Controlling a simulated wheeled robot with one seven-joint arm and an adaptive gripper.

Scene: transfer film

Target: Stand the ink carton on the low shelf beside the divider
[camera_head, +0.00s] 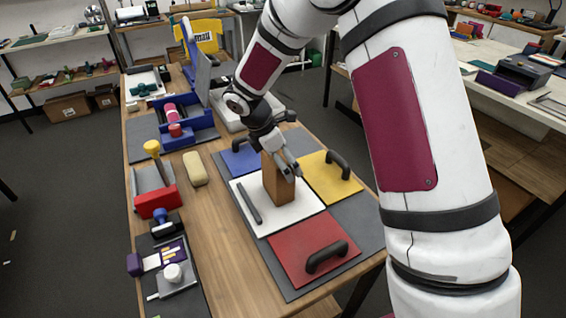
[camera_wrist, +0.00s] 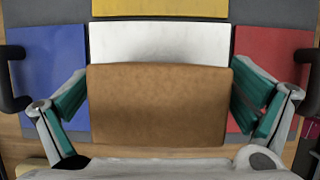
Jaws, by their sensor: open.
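A plain brown block (camera_head: 278,186), which looks like the carton, stands upright on a white panel (camera_head: 290,223) on the wooden table. My gripper (camera_head: 287,165) is at its upper part, coming down from above. In the wrist view the brown block (camera_wrist: 160,108) fills the middle, between the two green-padded fingers of my gripper (camera_wrist: 160,95). The fingers are spread to its left and right, close to its sides; I cannot tell whether they touch. No low shelf with a divider can be made out for certain.
Blue (camera_head: 240,160), yellow (camera_head: 328,176) and red (camera_head: 312,248) panels with black handles surround the white one. A red-and-grey tool (camera_head: 157,202) and a yellow block (camera_head: 195,169) lie to the left. Bare wood (camera_head: 214,222) lies between them and the panels.

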